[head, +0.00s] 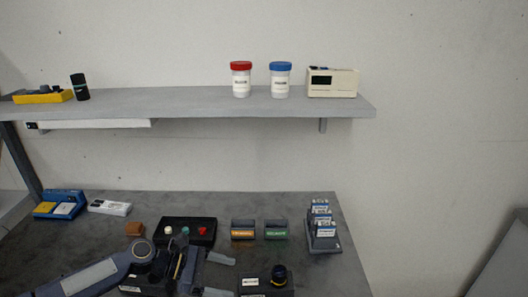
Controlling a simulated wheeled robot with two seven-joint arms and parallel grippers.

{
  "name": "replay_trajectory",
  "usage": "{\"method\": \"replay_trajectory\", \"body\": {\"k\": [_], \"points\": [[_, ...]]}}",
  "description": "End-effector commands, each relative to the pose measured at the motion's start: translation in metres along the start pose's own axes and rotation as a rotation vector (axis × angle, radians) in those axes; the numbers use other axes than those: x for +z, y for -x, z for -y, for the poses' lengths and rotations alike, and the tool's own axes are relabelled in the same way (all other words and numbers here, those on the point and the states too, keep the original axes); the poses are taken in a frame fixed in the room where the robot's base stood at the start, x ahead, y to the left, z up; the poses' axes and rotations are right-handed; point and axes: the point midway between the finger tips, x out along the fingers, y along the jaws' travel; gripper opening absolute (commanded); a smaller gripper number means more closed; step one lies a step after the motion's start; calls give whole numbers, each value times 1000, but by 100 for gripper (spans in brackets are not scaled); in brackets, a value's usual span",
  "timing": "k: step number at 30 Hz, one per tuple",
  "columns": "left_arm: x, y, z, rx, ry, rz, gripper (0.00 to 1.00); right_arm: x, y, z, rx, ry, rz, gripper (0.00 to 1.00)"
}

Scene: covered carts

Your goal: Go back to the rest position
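My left arm comes in from the lower left, low over the dark workbench (300,207). My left gripper (228,276) points right, with its two grey fingers spread apart and nothing seen between them. It is in front of a black box with coloured knobs and left of a dark labelled box. My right gripper is not in view.
The black knob box (189,224), orange-labelled holder (243,234), green-labelled holder (276,234) and card rack (325,244) stand behind the gripper. The dark labelled box (265,288) has a black knob. A shelf (200,104) above carries red-lidded (241,80) and blue-lidded (280,81) jars.

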Motion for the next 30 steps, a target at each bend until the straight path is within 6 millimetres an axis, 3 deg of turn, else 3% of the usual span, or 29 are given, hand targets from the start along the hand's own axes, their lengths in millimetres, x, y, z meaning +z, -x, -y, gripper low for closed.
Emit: {"method": "replay_trajectory", "body": {"k": [4, 8, 13, 17, 23, 30], "points": [[0, 17, 0, 1, -1, -2, 80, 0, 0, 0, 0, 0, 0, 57], [0, 16, 8, -26, -46, -45, 80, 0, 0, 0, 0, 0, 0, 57], [-4, 7, 43, -150, -264, -251, 80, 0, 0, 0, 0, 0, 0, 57], [-11, 16, 74, -264, -473, -438, 80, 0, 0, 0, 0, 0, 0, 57], [-7, 59, 113, -395, -781, -691, 80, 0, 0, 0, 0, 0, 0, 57], [20, 116, 160, -434, -1123, -895, 80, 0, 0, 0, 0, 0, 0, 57]]}}
